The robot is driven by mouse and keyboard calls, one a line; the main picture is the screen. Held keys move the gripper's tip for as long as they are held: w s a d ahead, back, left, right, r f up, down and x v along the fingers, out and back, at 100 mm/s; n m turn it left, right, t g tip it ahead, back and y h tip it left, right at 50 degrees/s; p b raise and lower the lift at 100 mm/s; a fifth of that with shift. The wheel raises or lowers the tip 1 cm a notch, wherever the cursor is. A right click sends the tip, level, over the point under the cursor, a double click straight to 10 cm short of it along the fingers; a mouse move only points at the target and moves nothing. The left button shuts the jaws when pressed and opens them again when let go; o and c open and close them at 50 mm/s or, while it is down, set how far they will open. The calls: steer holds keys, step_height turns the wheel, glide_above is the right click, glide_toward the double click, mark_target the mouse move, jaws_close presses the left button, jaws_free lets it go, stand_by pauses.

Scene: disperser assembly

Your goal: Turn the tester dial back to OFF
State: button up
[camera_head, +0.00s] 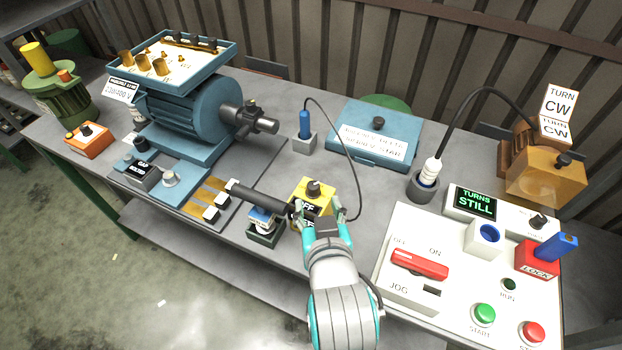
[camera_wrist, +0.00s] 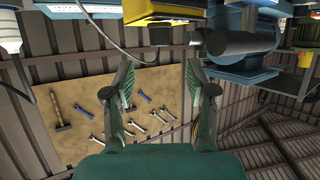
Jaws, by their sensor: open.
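The tester is a small yellow box (camera_head: 326,190) near the front edge of the bench, with a black dial (camera_head: 314,187) and a partly hidden white label that seems to read OFF. My gripper (camera_head: 322,214) is at its near side, its fingers spread, and it covers part of the box. In the wrist view the yellow box (camera_wrist: 165,9) is at the top edge, and a black knob-like part (camera_wrist: 160,36) shows below it. My gripper (camera_wrist: 158,80) is open there with nothing between its fingers. The dial's pointer direction is too small to tell.
A dark cylinder (camera_head: 262,199) lies just left of my gripper, above a small dark green holder (camera_head: 264,236). A blue motor (camera_head: 205,105) stands at left. A white control panel (camera_head: 408,290) is at right. A black cable (camera_head: 350,160) loops behind the tester. A blue case (camera_head: 373,130) is behind.

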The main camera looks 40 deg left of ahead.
mark_target(314, 187)
steer(key=x, duration=0.8)
steer(key=shift+w+a+f, duration=0.15)
steer(key=shift+w+a, duration=0.05)
steer(key=shift+w, duration=0.1)
jaws_close()
